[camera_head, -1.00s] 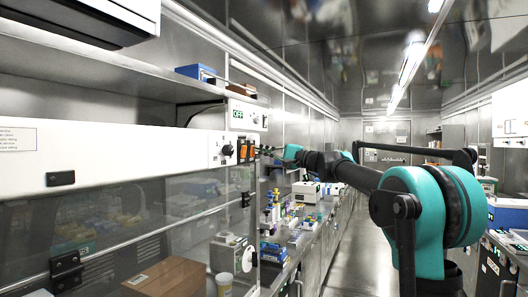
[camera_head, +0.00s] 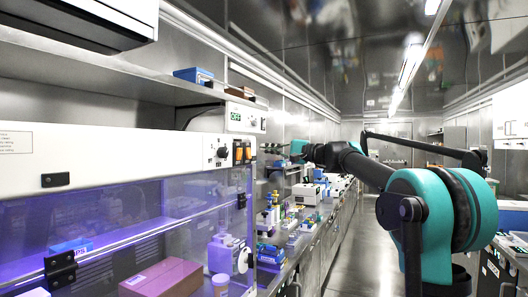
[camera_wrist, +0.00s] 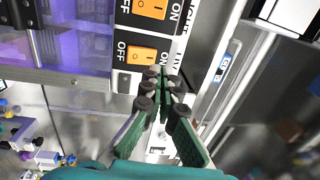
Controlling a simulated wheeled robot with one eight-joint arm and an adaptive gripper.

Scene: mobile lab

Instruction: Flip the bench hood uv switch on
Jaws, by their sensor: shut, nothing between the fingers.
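The bench hood (camera_head: 110,165) fills the left of the head view, and its inside glows violet. Two orange rocker switches, a left one (camera_head: 238,153) and a right one (camera_head: 247,153), sit at the right end of its front panel. In the wrist view the upper switch (camera_wrist: 150,9) and lower switch (camera_wrist: 142,54) have ON and OFF labels; the lower one's side label is partly hidden. My gripper (camera_head: 265,148) is shut and empty, just right of the switches. In the wrist view its fingertips (camera_wrist: 162,82) are together beside the lower switch, apparently clear of it.
A black knob (camera_head: 223,152) is left of the switches. A box marked OFF (camera_head: 243,117) stands above the panel. The aisle floor (camera_head: 350,255) is clear.

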